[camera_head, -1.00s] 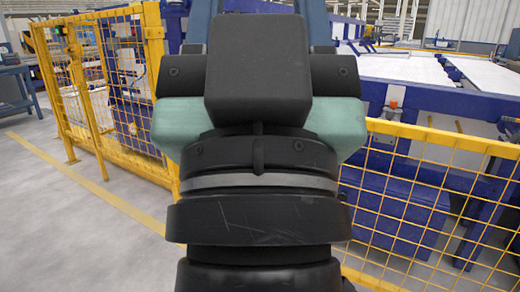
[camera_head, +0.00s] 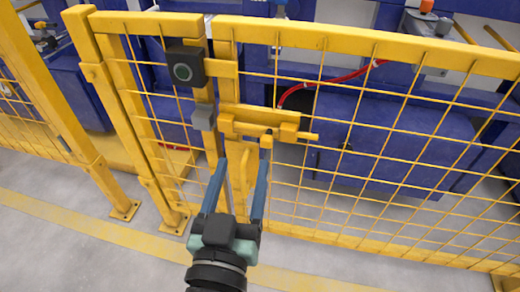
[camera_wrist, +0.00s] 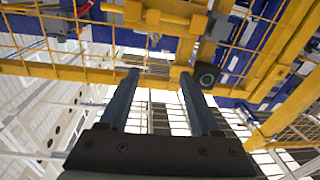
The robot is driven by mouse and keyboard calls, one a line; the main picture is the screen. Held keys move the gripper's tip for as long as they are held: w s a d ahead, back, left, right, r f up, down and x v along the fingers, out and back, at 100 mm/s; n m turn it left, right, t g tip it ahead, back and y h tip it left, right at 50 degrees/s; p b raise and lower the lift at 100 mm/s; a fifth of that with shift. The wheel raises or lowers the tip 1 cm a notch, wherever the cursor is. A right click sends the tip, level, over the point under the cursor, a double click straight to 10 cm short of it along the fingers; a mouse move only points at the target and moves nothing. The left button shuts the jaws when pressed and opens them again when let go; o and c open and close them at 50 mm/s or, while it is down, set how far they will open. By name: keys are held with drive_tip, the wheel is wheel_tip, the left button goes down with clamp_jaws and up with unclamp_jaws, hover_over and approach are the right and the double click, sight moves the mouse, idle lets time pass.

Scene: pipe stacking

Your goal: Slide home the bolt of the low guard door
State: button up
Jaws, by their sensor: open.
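The low guard door (camera_head: 400,130) is yellow mesh in a yellow frame, standing close beside its post (camera_head: 205,97). Its yellow bolt (camera_head: 308,136) lies level in a housing near the door's left edge; the rod sticks out to the right, and a small knob (camera_head: 266,141) hangs below. A grey block (camera_head: 203,117) sits on the post, left of the housing, with a narrow gap between them. My gripper (camera_head: 243,170) is open and empty, its blue fingers pointing up just below the bolt. In the wrist view, the housing (camera_wrist: 155,15) shows beyond the fingertips (camera_wrist: 159,74).
A black box with a green-ringed button (camera_head: 187,67) is fixed above the grey block. Yellow fence posts (camera_head: 110,120) and mesh stand at left. Blue machinery (camera_head: 400,145) and a red hose (camera_head: 335,80) are behind the door. The floor in front is clear.

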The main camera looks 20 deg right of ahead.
drive_tip(key=g, duration=0.1)
approach(264, 146)
drive_tip(key=v, duration=0.3)
drive_tip(key=shift+h, duration=0.3)
drive_tip(key=b+x, duration=0.1)
drive_tip(key=x, duration=1.1)
drive_tip(key=shift+w+f+b, duration=0.15)
drive_tip(key=shift+b, duration=0.2)
drive_tip(key=shift+c, duration=0.2)
clamp_jaws()
